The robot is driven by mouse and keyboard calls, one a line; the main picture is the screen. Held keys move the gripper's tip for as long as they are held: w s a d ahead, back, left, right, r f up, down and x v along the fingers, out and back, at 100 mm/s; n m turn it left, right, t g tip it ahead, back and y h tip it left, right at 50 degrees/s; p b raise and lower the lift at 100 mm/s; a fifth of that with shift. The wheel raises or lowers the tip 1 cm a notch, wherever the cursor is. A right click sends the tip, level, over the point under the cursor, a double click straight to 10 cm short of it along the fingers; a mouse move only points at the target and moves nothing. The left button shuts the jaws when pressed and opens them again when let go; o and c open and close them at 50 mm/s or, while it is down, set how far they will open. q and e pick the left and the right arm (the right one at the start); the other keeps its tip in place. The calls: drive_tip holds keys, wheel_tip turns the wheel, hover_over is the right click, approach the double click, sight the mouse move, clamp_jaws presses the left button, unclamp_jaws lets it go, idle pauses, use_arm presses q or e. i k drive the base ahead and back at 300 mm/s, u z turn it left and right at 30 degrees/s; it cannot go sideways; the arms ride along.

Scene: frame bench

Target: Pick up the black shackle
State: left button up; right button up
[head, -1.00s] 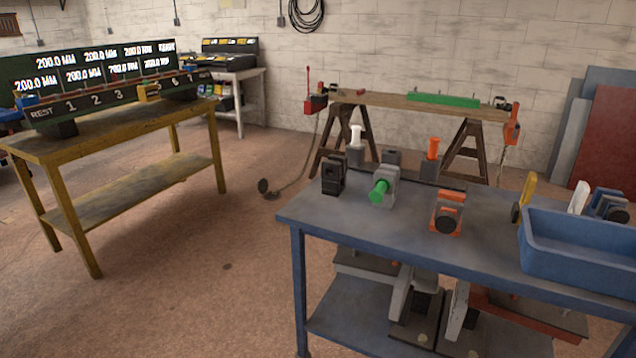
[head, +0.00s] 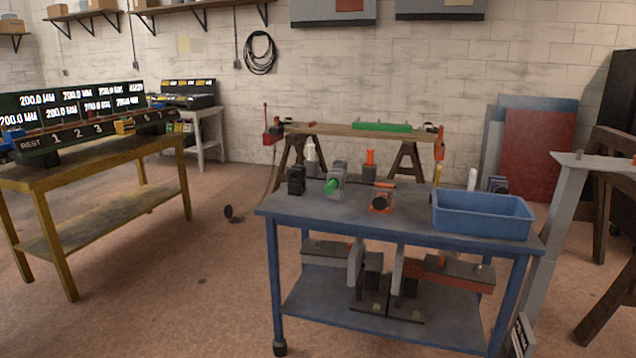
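A small black piece (head: 296,181), which looks like the black shackle, stands upright at the left end of the blue table (head: 340,211). A grey piece with a green knob (head: 333,186) stands just to its right. A piece with a white top (head: 311,156) stands behind it. The black piece is small in the view, so its fine shape is hard to tell. Neither of my grippers is in view.
On the blue table are an orange and black piece (head: 381,200), an orange-topped piece (head: 370,162) and a blue bin (head: 480,217). A yellow bench (head: 100,165) stands left, a sawhorse bench (head: 340,131) behind.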

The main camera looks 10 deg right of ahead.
sight(297, 180)
drive_tip(key=z, duration=0.7)
drive_tip(key=i, duration=1.75)
drive_tip(key=u, duration=0.65)
